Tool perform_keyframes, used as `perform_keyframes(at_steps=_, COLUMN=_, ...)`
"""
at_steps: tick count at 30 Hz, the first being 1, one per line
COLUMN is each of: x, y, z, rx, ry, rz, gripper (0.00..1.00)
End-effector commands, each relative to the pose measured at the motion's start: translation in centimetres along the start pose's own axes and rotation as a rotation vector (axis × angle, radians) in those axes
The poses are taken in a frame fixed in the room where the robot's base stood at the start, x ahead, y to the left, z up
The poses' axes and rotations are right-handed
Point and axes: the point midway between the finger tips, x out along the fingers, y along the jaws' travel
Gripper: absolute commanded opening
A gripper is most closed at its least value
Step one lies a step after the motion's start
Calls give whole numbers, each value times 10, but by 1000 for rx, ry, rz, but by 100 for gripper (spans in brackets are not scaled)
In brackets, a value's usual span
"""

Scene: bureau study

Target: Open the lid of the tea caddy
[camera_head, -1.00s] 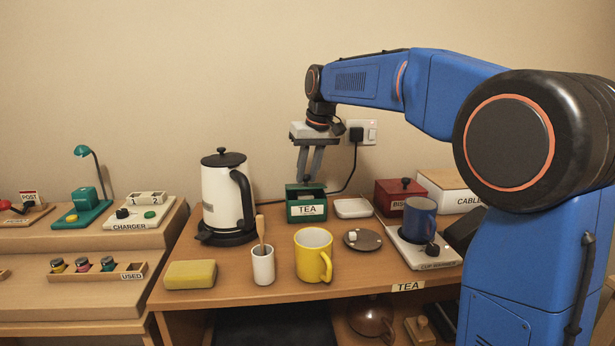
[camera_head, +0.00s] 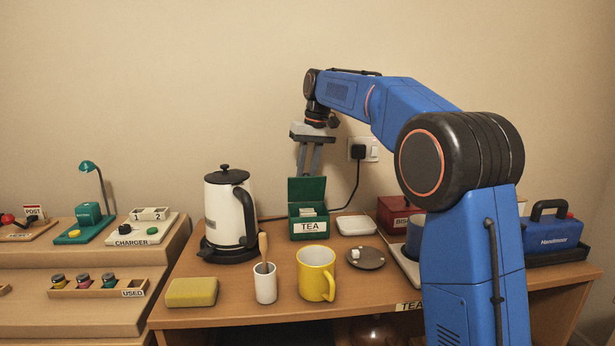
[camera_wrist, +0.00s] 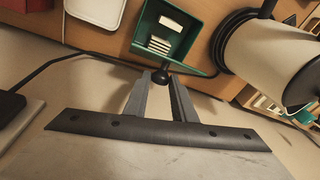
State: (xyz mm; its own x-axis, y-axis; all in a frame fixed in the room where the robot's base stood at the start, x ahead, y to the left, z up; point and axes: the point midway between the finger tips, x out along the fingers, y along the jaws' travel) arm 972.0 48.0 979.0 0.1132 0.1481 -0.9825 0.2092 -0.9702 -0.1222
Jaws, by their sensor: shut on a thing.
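The tea caddy (camera_head: 309,229) is a green box with a white TEA label, standing on the desk right of the kettle. Its green lid (camera_head: 307,190) is raised to about upright at the back of the box. White packets show inside the caddy in the wrist view (camera_wrist: 160,44). My gripper (camera_head: 308,173) is above and behind the caddy, at the raised lid's top. In the wrist view my gripper (camera_wrist: 162,84) is shut on the lid's dark round knob (camera_wrist: 161,77). The lid hides most of the knob in the head view.
The kettle (camera_head: 225,213) stands close left of the caddy. A white dish (camera_head: 356,225) and a dark round disc (camera_head: 366,258) lie to the right. A yellow mug (camera_head: 316,274) and a white cup (camera_head: 265,284) are in front. A black plug and cable (camera_head: 357,153) run behind.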

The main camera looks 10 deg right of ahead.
Motion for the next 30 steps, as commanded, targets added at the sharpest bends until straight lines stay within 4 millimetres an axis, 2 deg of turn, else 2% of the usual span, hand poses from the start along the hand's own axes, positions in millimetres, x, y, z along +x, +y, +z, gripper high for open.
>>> perform_keyframes(at_steps=3, x=4, y=7, z=-12, rx=3, ry=-1, rz=5, gripper=0)
perform_keyframes(at_steps=12, x=12, y=15, z=-33, rx=4, ry=-2, rz=6, gripper=0)
perform_keyframes(at_steps=30, x=20, y=22, z=-47, rx=5, ry=-2, rz=8, gripper=0)
